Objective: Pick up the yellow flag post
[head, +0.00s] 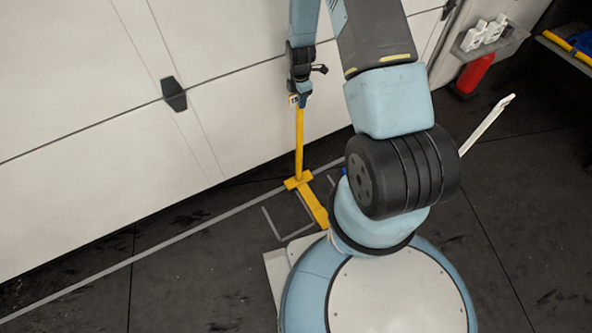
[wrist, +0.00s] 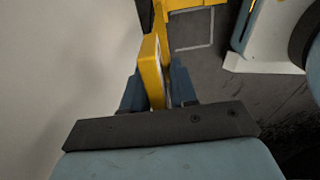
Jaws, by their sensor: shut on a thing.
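The yellow flag post (head: 299,145) stands upright beside the white wall in the head view, with yellow feet at its bottom and a small numbered tag near its top. My gripper (head: 300,92) is at the top of the post and shut on it. In the wrist view the yellow post (wrist: 151,72) runs between the two blue-grey fingers of my gripper (wrist: 156,92). I cannot tell whether the feet touch the floor.
The white panelled wall (head: 90,160) is close on the left, with a black fitting (head: 174,94) on it. Grey lines (head: 270,224) mark the dark floor near the feet. A red cylinder (head: 474,74) and a shelf (head: 490,42) are at the back right.

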